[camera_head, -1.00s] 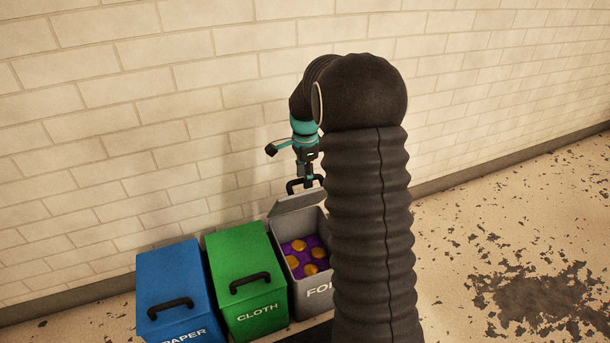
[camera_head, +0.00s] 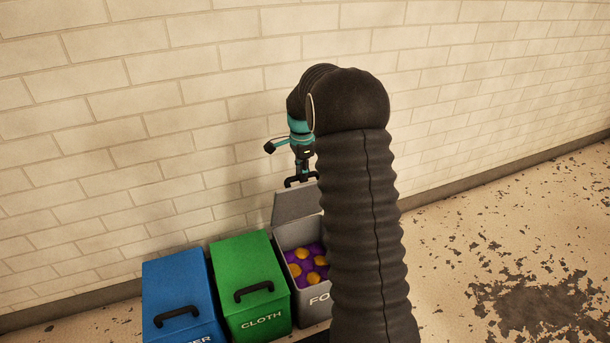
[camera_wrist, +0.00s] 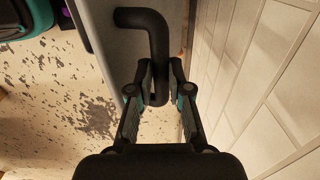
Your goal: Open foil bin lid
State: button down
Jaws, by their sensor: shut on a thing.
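The grey foil bin (camera_head: 303,289) stands at the right end of the row, with part of its front lettering hidden behind my arm. Its lid (camera_head: 296,203) is raised, standing steeply at the back edge near the wall. Purple and orange contents (camera_head: 309,264) show inside. My gripper (camera_head: 302,178) is at the lid's top edge. In the wrist view my gripper (camera_wrist: 160,88) is shut on the black lid handle (camera_wrist: 155,45), its fingers on either side of the bar. The lid's grey face (camera_wrist: 110,40) shows beside the handle.
A green cloth bin (camera_head: 250,285) and a blue bin (camera_head: 181,298) stand to the left, both with lids shut. A pale brick wall (camera_head: 150,130) is close behind the bins. Worn floor (camera_head: 500,260) to the right is open.

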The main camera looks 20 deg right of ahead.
jog(key=shift+w+r+p, duration=0.2)
jog(key=shift+w+p, duration=0.2)
jog(key=shift+w, duration=4.55)
jog(key=c, duration=1.1)
grip_release()
notch_tip(320, 180, up, 12)
jog(key=shift+s, duration=0.25)
jog(key=shift+r, duration=0.15)
